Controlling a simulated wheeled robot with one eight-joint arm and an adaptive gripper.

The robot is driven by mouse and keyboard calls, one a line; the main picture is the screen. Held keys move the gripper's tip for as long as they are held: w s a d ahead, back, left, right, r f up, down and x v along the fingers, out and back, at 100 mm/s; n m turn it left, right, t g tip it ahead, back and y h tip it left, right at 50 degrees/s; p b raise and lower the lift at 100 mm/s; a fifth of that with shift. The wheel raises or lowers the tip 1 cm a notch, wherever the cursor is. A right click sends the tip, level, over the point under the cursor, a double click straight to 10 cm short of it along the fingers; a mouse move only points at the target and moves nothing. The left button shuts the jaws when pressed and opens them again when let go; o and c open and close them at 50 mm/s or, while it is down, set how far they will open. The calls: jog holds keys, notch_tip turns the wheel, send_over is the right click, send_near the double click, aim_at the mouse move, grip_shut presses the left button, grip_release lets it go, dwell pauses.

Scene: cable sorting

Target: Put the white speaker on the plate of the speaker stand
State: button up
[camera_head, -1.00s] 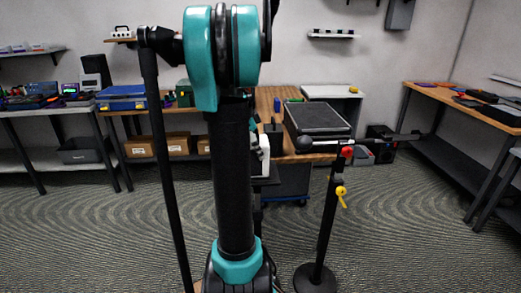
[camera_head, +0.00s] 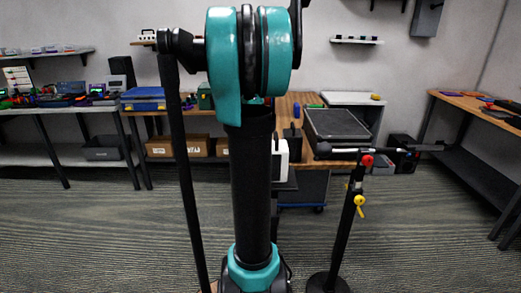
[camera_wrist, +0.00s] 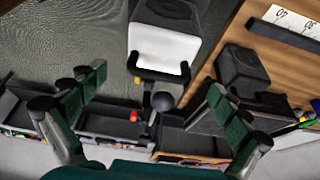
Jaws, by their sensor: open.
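The white speaker (camera_head: 281,158) is partly hidden behind my arm in the head view. It appears to rest on a dark plate (camera_head: 287,186) of the speaker stand. The wrist view shows the white speaker (camera_wrist: 165,48) at top centre, with a black top or front and a black plate edge (camera_wrist: 157,75) along its lower side. My gripper (camera_wrist: 158,88) is open and empty, its green-padded fingers wide apart. The speaker is beyond the fingertips and apart from them, as far as I can tell. My gripper is hidden in the head view.
A thin black stand with red (camera_head: 366,160) and yellow (camera_head: 359,204) knobs and a horizontal boom stands close on the right. A wooden table behind bears a grey tray (camera_head: 337,124). A black speaker (camera_wrist: 241,72) is on wood in the wrist view. The floor (camera_head: 420,240) at right is clear.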

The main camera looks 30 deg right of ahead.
jog(key=s+a+f+n+t+y, duration=0.1)
jog(key=s+a+f+n, duration=0.3)
jog(key=a+f+n, duration=0.4)
jog(key=s+a+f+n+t+y, duration=0.1)
jog(key=s+a+f+n+t, duration=0.2)
jog(key=a+f+n, duration=0.5)
jog(key=s+a+f+n+t+y, duration=0.1)
jog(key=s+a+f+n, duration=0.5)
jog(key=a, duration=0.8)
notch_tip(320, 180, down, 3)
jog(key=shift+a+r+n+t+y, duration=0.15)
jog(key=shift+n+t+y, duration=0.25)
jog(key=shift+n+t, duration=0.55)
jog(key=shift+s, duration=0.1)
